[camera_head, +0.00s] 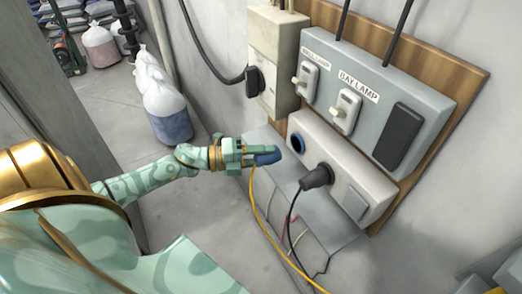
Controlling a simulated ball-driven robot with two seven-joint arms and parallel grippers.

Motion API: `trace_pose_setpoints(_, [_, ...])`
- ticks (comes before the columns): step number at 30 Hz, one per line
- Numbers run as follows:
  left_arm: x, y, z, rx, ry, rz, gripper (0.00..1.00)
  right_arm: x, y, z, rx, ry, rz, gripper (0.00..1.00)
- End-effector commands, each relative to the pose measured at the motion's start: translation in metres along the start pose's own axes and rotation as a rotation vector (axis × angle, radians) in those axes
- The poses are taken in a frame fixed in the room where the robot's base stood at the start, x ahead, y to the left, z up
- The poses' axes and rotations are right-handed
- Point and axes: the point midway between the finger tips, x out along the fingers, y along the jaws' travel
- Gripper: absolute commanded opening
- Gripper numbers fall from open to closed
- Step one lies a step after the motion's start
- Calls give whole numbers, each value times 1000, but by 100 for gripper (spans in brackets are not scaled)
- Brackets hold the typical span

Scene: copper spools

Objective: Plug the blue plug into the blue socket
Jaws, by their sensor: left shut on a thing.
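My left gripper (240,155) is shut on the blue plug (267,157) and holds it in the air. A yellow cord (254,205) hangs from the plug and runs down to the lower right. The blue socket (298,144) is a blue-rimmed round hole at the left end of a pale box on the wall. The plug is just left of the socket and a little lower, and it looks apart from it. The gripper's fingers hide part of the plug. My right gripper is not in view.
A black plug (317,176) with a black cord sits in the same box, right of the blue socket. A grey switch panel (375,95) with two levers is above. A grey ledge (268,200) juts out below. Bags (168,108) stand on the floor behind.

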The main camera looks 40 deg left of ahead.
Motion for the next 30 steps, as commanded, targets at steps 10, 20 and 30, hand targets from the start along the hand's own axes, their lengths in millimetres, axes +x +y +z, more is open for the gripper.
trace_pose_setpoints(10, [30,0,12,1,0,-3,21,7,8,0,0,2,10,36])
trace_pose_setpoints(20, [47,0,20,1,-1,-1,21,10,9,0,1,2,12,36])
trace_pose_setpoints(30, [48,0,20,0,0,0,21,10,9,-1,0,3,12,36])
